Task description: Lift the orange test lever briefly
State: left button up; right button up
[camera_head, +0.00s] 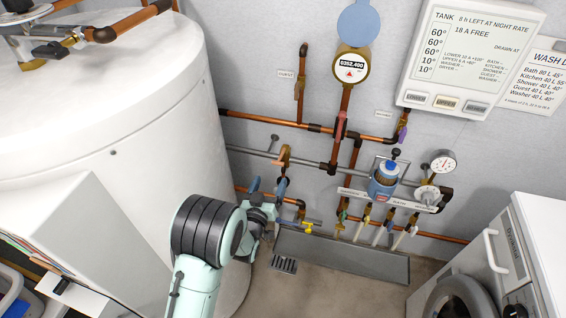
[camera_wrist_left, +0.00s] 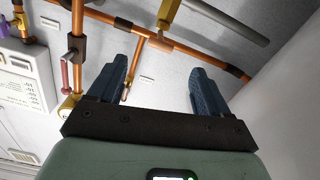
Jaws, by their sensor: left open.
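A small orange lever (camera_head: 278,162) sticks out to the left from a brass fitting (camera_head: 285,153) on the grey pipe at the wall. My left gripper (camera_head: 268,186) is just below it in the head view, with its two blue fingers apart and nothing between them. In the left wrist view the open fingers (camera_wrist_left: 157,92) point toward the wall pipes. A brass piece (camera_wrist_left: 168,14) shows at the top of that view, beyond the fingertips; I cannot tell there which part is the lever. My right gripper is not in view.
Copper pipes (camera_head: 265,122) and the grey pipe run along the wall close to the gripper. A big white tank (camera_head: 110,120) stands left. A white washing machine (camera_head: 500,255) stands at lower right.

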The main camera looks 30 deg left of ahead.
aim_at(279, 160)
pick_arm(q)
jog(key=b+x, duration=0.1)
jog(key=x, duration=0.9)
jog(key=shift+w+f, duration=0.1)
jog(key=shift+w, duration=0.15)
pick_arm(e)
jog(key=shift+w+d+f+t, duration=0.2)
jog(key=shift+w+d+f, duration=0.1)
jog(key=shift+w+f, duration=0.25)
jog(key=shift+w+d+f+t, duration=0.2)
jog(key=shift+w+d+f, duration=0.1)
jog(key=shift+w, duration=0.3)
